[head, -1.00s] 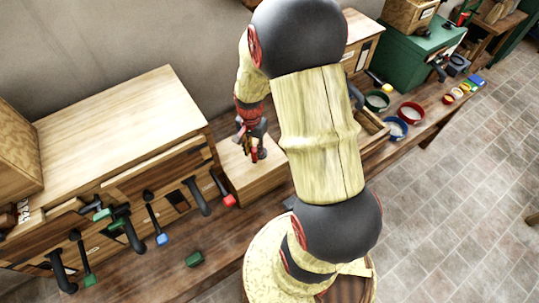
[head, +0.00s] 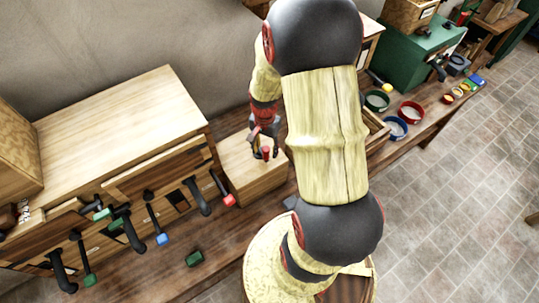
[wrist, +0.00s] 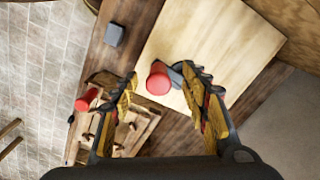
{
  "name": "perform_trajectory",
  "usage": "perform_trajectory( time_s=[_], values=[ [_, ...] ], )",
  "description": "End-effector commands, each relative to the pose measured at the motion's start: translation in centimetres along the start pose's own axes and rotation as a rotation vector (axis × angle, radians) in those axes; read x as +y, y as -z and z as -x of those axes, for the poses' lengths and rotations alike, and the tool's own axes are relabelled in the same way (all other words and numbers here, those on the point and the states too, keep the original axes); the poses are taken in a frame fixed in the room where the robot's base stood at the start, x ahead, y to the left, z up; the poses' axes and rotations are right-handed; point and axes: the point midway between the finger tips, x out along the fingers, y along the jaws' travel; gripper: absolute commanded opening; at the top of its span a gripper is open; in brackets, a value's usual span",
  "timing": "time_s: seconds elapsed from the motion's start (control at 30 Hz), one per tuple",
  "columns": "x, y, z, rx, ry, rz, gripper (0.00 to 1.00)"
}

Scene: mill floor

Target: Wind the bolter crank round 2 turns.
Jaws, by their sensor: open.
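A small crank with a red knob (wrist: 158,82) and a short grey arm stands on the pale top of a wooden box (wrist: 205,42). The box (head: 252,178) also shows in the head view, with the red knob (head: 266,153) above its top. My gripper (wrist: 161,78) is open. In the wrist view its yellow fingers lie on either side of the knob, with gaps between; how deep the knob sits between them is unclear. In the head view my gripper is at the box top, close to the knob, and my arm hides part of the bench.
A large wooden cabinet (head: 120,125) with several coloured levers stands at left. A green block (head: 194,259) lies on the bench. A wooden frame with another red knob (wrist: 86,99) is beside the box. Coloured bowls (head: 411,112) and a green chest (head: 415,55) stand at right.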

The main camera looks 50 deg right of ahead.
Motion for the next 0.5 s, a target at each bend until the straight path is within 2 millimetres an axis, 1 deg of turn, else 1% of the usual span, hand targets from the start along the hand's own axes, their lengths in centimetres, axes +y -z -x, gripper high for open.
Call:
perform_trajectory(
  time_s=[0.23,0.5],
  values=[
    [0.0,0.0,0.4,0.001,0.000,0.000,0.45],
    [0.0,0.0,2.8,0.001,0.001,0.000,0.45]
  ],
)
